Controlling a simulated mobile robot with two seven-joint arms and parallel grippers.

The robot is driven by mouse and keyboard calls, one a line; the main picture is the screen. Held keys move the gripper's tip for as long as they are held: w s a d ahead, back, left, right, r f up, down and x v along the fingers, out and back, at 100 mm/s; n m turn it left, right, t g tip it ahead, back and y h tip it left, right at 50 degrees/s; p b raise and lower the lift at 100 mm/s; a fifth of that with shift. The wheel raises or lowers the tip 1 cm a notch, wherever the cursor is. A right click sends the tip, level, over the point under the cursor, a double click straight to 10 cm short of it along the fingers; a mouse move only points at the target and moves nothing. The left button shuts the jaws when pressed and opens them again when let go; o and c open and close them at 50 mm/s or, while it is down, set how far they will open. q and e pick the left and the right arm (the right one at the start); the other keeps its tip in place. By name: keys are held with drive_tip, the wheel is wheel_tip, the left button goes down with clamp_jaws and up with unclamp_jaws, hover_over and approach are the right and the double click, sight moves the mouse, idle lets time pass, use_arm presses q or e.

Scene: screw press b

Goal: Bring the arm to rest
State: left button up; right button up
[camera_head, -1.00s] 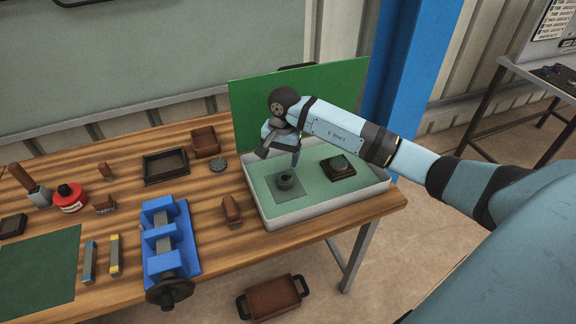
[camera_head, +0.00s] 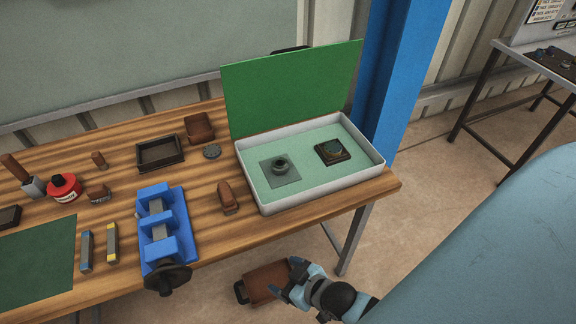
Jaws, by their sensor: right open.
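My right gripper (camera_head: 296,283) is low at the bottom of the head view, in front of the table's right end. It is open, and nothing shows between its fingers. A large pale blue part of my arm fills the lower right. My left gripper is not in view.
A green panel (camera_head: 290,90) stands behind the tray. A blue post (camera_head: 395,80) rises behind.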

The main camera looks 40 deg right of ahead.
drive_tip(key=shift+s+f+m, duration=0.2)
drive_tip(key=shift+s+m, duration=0.05)
drive_tip(key=shift+m, duration=0.05)
drive_tip(key=shift+r, duration=0.15)
drive_tip(key=r+p, duration=0.4)
drive_tip(key=shift+d+p, duration=0.2)
drive_tip(key=shift+p, duration=0.15)
drive_tip(key=shift+r, duration=0.15)
idle(0.6)
